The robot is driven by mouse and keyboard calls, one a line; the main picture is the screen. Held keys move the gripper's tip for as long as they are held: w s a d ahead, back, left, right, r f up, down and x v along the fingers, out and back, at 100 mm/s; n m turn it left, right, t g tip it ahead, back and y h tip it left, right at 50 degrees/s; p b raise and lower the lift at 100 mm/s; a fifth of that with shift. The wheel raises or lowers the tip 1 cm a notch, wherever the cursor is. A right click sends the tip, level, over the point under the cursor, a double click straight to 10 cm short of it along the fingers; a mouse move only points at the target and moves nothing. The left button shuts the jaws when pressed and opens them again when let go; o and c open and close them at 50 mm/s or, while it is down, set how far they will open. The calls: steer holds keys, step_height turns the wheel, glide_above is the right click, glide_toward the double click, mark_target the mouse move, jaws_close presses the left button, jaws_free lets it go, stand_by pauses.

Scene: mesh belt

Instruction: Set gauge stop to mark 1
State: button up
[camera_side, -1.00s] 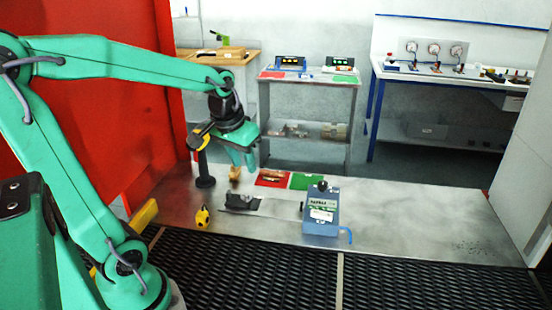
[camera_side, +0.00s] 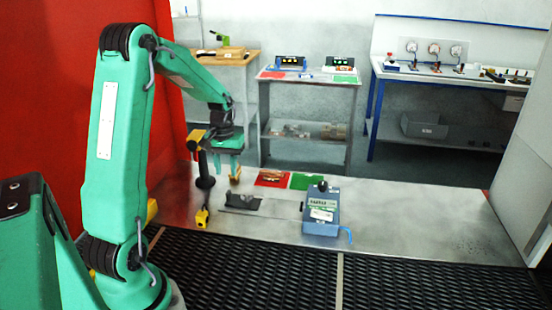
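A blue box-shaped device (camera_side: 321,222) stands on the metal table, right of centre, with a pale scaled face, a black knob on top and a blue handle at its lower right. I cannot tell for sure which part is the gauge stop or read its marks. My gripper (camera_side: 229,168) hangs to the upper left of this device, pointing down, well apart from it. Its two green fingers look spread, with nothing seen held. A small orange-brown piece (camera_side: 235,177) shows just under the fingers; I cannot tell whether they touch it.
A dark post (camera_side: 205,170) with a yellow top stands just left of my gripper. A yellow-black item (camera_side: 202,218), a dark flat piece (camera_side: 241,202), a red mat (camera_side: 272,181) and a green mat (camera_side: 304,181) lie nearby. The table right of the device is clear. Black mesh (camera_side: 440,284) runs along the front.

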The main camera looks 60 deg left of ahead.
mark_target(228, 192)
steer(key=shift+f, duration=0.2)
steer(key=shift+f, duration=3.75)
jaws_close()
